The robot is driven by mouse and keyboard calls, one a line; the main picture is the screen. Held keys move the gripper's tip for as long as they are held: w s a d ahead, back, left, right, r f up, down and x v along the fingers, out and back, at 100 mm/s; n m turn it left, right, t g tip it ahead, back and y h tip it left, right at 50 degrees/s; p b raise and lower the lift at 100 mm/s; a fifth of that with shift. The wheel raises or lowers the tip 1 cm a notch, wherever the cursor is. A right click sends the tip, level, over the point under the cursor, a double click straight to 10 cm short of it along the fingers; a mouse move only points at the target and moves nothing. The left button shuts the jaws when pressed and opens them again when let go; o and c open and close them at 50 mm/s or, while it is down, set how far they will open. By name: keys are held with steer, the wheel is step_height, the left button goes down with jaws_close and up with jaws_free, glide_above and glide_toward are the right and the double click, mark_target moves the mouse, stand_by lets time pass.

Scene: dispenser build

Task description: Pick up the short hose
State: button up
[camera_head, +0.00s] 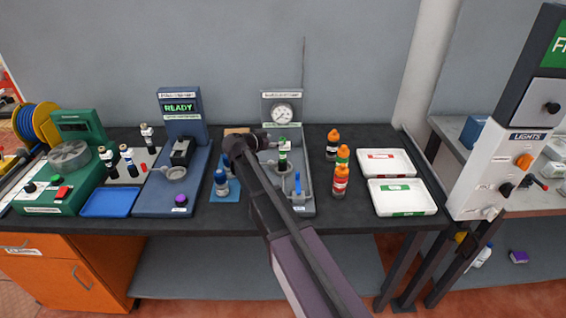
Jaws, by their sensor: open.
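I cannot surely pick out the short hose. A slim blue piece (298,186) shows in the grey gauge station (307,208), but it is too small to tell what it is. My arm reaches up from the bottom across the front of the bench. My gripper (264,141) is at its far end, small and dark, over the left side of the gauge station. It is open, and I see nothing held in it. My arm hides part of the station and of the bench.
A green-capped bottle (283,152) stands in the gauge station. Left are a blue READY station (190,195), a blue tray (110,203) and a green machine (45,200). Dark bench shows between them.

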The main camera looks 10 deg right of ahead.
mark_target(281, 139)
steer(key=shift+w+d, duration=0.1)
stand_by(0.3)
steer(key=shift+b+x, duration=1)
steer(key=shift+x, duration=1.6)
steer(key=shift+f, duration=0.1)
jaws_close()
